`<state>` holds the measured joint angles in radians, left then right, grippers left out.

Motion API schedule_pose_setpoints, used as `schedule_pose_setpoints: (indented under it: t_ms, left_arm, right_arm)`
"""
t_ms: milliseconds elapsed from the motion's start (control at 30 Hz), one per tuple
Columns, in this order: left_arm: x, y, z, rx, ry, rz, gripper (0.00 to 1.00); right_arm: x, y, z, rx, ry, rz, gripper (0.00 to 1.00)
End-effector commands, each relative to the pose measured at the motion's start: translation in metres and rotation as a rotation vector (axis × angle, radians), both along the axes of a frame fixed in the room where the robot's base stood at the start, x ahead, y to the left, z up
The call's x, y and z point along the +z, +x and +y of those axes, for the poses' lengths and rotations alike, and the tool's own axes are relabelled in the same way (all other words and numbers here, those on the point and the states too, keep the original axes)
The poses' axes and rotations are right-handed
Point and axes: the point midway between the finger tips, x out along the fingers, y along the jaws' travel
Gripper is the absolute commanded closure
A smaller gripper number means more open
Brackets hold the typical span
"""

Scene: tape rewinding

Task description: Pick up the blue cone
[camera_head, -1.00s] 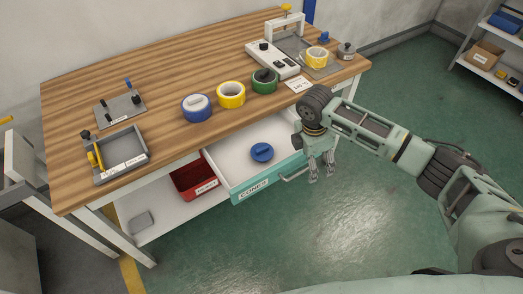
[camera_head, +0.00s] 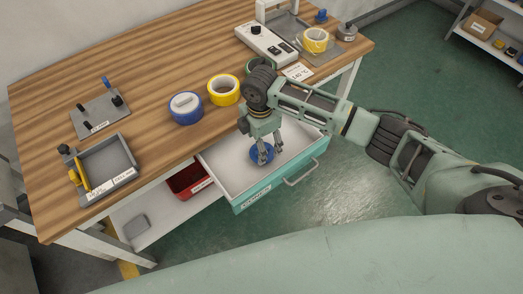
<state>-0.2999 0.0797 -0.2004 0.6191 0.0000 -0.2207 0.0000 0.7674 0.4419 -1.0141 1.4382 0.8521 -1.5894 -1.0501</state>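The blue cone (camera_head: 262,154) lies in the open drawer labelled "CONES" (camera_head: 227,172). From above it shows as a round blue shape, partly covered by my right gripper's fingers. My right gripper (camera_head: 270,158) points down over the cone with its fingers spread, one on the left and one on the right of it. Whether the fingers touch the cone cannot be told. My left gripper is not in view.
The wooden table (camera_head: 120,85) is above the drawer. Blue tape (camera_head: 185,109), yellow tape (camera_head: 223,90) and partly hidden green tape (camera_head: 260,66) stand near its front edge. A red bin (camera_head: 188,181) sits on the lower shelf beside the drawer.

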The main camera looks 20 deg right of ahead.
Motion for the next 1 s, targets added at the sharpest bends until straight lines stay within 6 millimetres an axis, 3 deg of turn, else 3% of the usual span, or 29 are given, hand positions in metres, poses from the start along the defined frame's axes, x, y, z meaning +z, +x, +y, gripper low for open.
schedule_pose_setpoints:
  t_ms: [100,233,600,900,1000]
  left_arm:
    - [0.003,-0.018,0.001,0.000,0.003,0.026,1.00]
    - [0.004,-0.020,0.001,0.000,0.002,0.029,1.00]
    - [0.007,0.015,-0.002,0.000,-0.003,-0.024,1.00]
    - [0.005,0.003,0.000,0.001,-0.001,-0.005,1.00]
    - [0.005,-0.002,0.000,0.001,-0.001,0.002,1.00]
  right_arm:
    - [-0.017,0.000,-0.003,-0.002,-0.002,0.004,0.30]
    - [-0.036,0.001,-0.003,-0.001,0.000,0.002,0.30]
    - [-0.047,0.001,-0.004,0.000,-0.001,-0.001,0.31]
    - [-0.047,0.001,-0.004,0.000,-0.001,-0.001,0.57]
    - [-0.046,0.002,-0.004,0.000,-0.001,-0.001,0.59]
